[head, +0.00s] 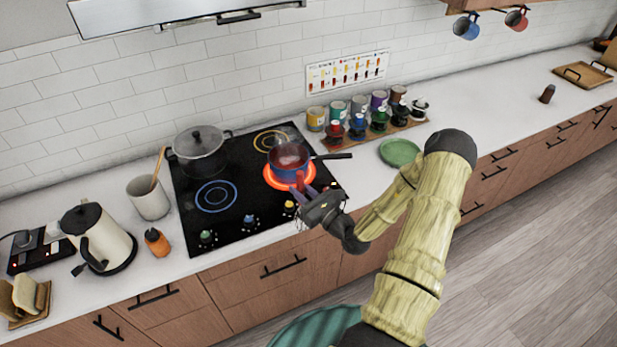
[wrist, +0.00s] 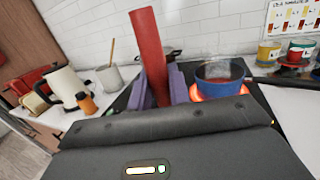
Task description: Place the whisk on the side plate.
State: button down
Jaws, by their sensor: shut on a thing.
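My gripper (head: 302,190) is over the front right of the cooktop, close to the blue pan (head: 289,160). In the wrist view, its purple fingers are shut on a long red bar (wrist: 149,50) that stands up between them, leaning slightly. It may be the whisk's handle, but no wires show, so I cannot tell for sure. No other whisk is seen. The side plate appears to be the green plate (head: 401,152) on the counter right of the cooktop. It looks empty and lies apart from my gripper, to the right.
The blue pan sits on a glowing red burner, its handle pointing right toward the plate. A lidded pot (head: 201,152) stands at the back left. A rack of jars (head: 376,131) stands behind the plate. Counter right of the plate is mostly clear.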

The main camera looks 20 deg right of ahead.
jog(key=s+a+f+m+h+b, duration=0.2)
jog(key=a+f+h+b, duration=0.1)
jog(key=f, duration=0.8)
jog(key=s+a+f+m+t+h+b, duration=0.1)
jog(key=a+f+b, duration=0.4)
jog(key=f, duration=0.6)
jog(key=shift+s+a+f+m+h, duration=0.15)
jog(key=shift+s+f+m+h, duration=0.2)
jog(key=shift+s+h, duration=0.55)
jog(key=shift+w, duration=0.1)
